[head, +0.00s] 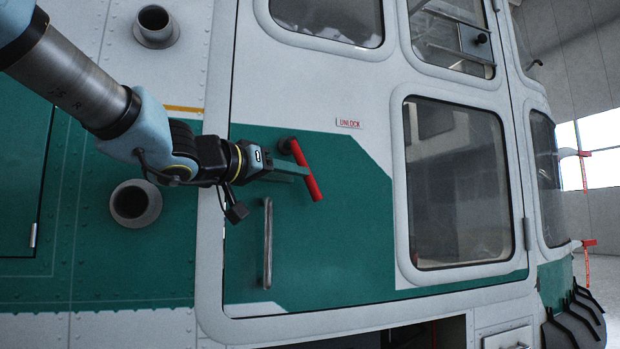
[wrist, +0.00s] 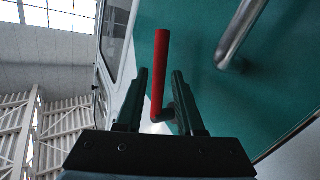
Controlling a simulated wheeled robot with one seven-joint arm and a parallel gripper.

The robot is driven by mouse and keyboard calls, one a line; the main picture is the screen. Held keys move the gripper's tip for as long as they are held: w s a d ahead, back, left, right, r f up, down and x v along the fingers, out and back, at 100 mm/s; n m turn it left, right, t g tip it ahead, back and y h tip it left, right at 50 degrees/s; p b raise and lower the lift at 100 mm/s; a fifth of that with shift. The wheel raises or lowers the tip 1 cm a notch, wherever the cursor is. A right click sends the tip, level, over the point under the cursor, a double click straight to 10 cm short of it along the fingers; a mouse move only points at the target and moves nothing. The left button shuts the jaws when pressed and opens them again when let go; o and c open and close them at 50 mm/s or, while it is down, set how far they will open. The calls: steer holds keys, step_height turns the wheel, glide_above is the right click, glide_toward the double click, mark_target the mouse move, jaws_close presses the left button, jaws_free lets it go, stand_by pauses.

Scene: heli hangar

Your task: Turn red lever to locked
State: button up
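The red lever (head: 312,187) is on the green part of the helicopter door. In the head view it slants from its pivot at upper left down to the lower right. My gripper (head: 300,170) reaches it from the left, with its fingers at the lever's middle. In the wrist view the lever (wrist: 162,70) stands between the two fingers of my gripper (wrist: 160,75), with a gap on each side. The gripper is open and does not appear closed on the lever. A small "UNLOCK" label (head: 348,123) is above right of the lever.
A metal grab handle (head: 267,243) stands upright on the door below my gripper; it also shows in the wrist view (wrist: 238,35). A door window (head: 458,185) is to the right. Round ports (head: 135,203) stick out of the body at left.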

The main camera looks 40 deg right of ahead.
steer(key=d, duration=0.3)
steer(key=w+d, duration=0.1)
steer(key=d, duration=0.1)
steer(key=shift+d, duration=0.25)
steer(key=shift+c, duration=0.4)
jaws_close()
stand_by(0.8)
